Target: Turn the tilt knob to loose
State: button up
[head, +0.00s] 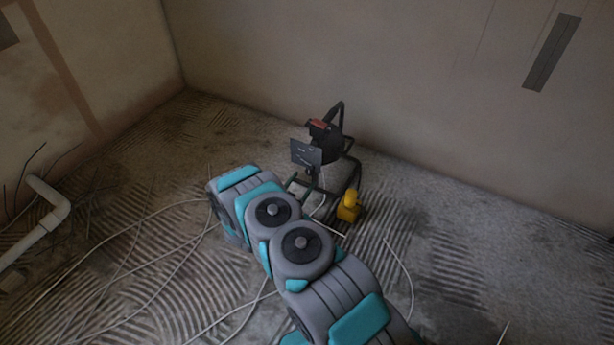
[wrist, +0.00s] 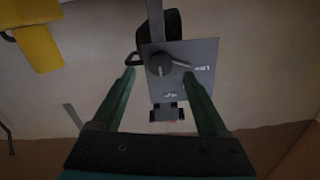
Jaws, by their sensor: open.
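The tilt knob (wrist: 160,64) is a dark round knob on a grey plate (wrist: 205,51) in the wrist view. A pale lever or mark reaches right from it towards a small white label; another label lies below it. I cannot read either label surely. In the head view the plate (head: 304,153) is on the front of a black stand with a lamp-like head (head: 325,135). My gripper (wrist: 159,73) is open, its two green fingers on either side of the knob, apart from it. In the head view my gripper (head: 300,187) is partly hidden behind my arm.
A yellow object (head: 349,208) stands on the floor right of the stand; it also shows in the wrist view (wrist: 36,35). Pale cables (head: 150,225) lie across the ridged floor. A white pipe (head: 45,225) is at left. Plastered walls meet behind the stand. Floor at right is mostly clear.

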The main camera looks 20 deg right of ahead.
aim_at(309, 173)
jog(key=shift+x, duration=2.05)
grip_shut()
